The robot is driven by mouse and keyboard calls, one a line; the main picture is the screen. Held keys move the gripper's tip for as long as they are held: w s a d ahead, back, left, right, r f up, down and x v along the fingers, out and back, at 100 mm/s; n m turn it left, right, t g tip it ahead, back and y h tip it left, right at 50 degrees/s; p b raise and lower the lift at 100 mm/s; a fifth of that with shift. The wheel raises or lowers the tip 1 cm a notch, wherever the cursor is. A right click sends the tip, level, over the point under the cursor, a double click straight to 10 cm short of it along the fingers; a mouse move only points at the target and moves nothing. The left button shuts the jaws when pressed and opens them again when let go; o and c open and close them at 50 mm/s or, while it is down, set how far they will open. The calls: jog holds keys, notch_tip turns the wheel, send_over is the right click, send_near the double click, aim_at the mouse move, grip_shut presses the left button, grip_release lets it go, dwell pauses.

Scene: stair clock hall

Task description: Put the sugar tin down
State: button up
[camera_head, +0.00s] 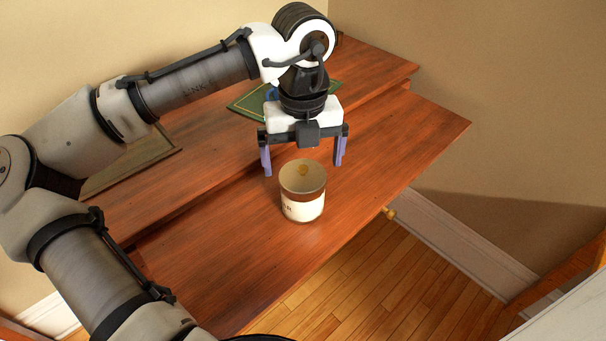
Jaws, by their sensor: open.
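The sugar tin (303,207) is a round container with a brown upper band, a cream lower part and dark lettering, partly turned out of sight. It stands upright on the lower front surface of the wooden desk (215,255). My gripper (302,165) is open, its two purple fingers spread wide. In the picture the fingers show above and behind the tin, one to each side. They do not appear to touch it. I cannot tell the exact gap in depth.
A green mat or book with a yellow border (247,105) lies on the desk behind my gripper. A dark flat board (130,168) lies at the left, partly behind my arm. The desk surface right of the tin is clear to its edge. A small brass knob (389,213) sticks out below.

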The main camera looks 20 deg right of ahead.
notch_tip(320, 180, up, 4)
jog(key=shift+r, duration=0.1)
jog(key=shift+s, duration=0.1)
dwell(0.5)
